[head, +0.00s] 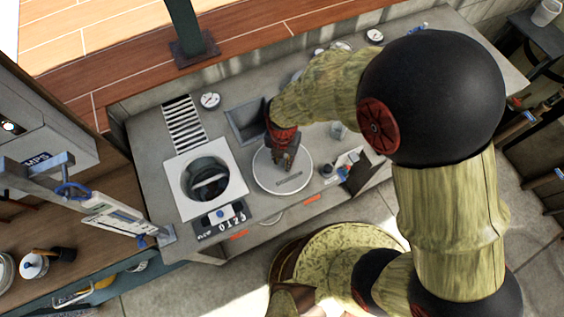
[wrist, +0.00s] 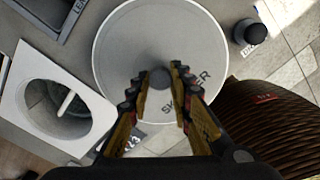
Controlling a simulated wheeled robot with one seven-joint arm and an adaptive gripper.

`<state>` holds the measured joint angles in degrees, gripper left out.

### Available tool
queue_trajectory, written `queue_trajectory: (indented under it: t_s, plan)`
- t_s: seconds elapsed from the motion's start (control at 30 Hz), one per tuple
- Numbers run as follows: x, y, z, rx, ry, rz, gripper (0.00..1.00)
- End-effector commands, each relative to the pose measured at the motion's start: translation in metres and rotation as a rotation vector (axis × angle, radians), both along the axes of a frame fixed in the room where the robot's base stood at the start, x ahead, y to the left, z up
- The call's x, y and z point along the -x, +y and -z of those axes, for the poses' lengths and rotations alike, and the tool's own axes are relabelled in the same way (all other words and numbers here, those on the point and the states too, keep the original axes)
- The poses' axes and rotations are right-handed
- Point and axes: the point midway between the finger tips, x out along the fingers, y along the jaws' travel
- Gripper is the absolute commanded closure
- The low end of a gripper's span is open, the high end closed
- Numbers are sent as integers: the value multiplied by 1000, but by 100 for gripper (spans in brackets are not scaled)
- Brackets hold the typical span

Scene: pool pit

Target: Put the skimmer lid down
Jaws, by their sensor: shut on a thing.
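The skimmer lid (head: 265,178) is a round, pale grey disc with dark lettering, over the grey counter just right of the skimmer opening. In the wrist view the lid (wrist: 125,50) fills the upper middle, with a small grey knob (wrist: 160,77) at its centre. My gripper (head: 287,160) points down at the lid, its fingers shut on the knob. The lid looks about level; I cannot tell whether it touches the counter. The skimmer opening (head: 208,180) is a dark round well in a white square plate, uncovered; it also shows in the wrist view (wrist: 60,108).
A grey recessed bin (head: 246,122) lies behind the lid and a slotted grate (head: 184,124) at back left. A number plate (head: 222,219) sits at the front edge. A gauge (head: 210,100) lies at the back.

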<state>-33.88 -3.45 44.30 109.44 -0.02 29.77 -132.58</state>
Motion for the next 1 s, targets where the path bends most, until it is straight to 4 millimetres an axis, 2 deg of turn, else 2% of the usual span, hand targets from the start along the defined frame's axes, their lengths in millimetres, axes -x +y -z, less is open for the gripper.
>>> queue_trajectory:
  t_s: [0.1,0.3,0.7,0.73,1.0]
  plan:
    - [-5,2,7,0,0,0,100]
    - [-5,2,34,1,1,0,100]
    - [-5,2,40,-1,-1,0,100]
    - [-5,2,40,0,0,0,78]
    - [-5,2,39,0,0,0,62]
